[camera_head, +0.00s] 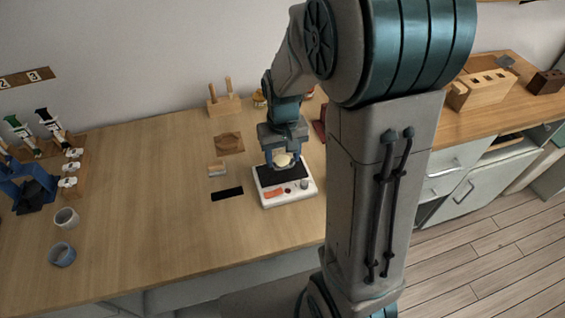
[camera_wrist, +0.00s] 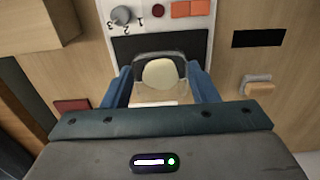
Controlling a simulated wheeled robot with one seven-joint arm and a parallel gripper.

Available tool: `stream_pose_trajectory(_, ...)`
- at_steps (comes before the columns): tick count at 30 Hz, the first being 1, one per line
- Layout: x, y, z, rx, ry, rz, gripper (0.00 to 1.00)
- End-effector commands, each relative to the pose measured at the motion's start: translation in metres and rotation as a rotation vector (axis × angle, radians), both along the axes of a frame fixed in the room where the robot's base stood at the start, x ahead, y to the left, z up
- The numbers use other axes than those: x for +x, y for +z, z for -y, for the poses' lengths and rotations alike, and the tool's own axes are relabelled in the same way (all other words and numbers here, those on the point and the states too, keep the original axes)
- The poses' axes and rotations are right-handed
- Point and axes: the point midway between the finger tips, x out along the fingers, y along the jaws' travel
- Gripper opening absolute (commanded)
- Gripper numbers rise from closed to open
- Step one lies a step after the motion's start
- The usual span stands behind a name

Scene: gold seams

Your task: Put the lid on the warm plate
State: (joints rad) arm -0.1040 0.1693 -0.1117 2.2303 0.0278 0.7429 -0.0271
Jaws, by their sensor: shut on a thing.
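The warm plate (camera_head: 292,196) is a white box with a dark top, a red switch and knobs along its front, standing on the wooden table. In the wrist view its dark top (camera_wrist: 187,46) and its knob panel (camera_wrist: 148,17) show beyond my fingers. My gripper (camera_head: 282,160) is over the warm plate and is shut on a pale, rounded piece (camera_wrist: 160,74), which seems to be the lid. The piece sits between the blue fingers. I cannot tell whether it touches the plate's top.
A brown square board (camera_head: 229,143), a small sponge-like block (camera_head: 216,169) and a black strip (camera_head: 227,194) lie left of the warm plate. A wooden peg stand (camera_head: 223,104) is behind. Two grey cups (camera_head: 66,218) (camera_head: 62,254) stand far left. The table's middle is clear.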

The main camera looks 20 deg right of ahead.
Motion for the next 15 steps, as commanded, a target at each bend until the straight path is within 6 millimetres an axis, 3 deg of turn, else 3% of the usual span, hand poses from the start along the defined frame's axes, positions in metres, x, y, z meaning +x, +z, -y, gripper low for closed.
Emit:
stream_pose_trajectory(9, 0.001, -0.037, -0.001, 0.001, -0.001, -0.004, 0.33)
stream_pose_trajectory(15, 0.002, -0.042, -0.001, 0.0, -0.001, 0.001, 0.33)
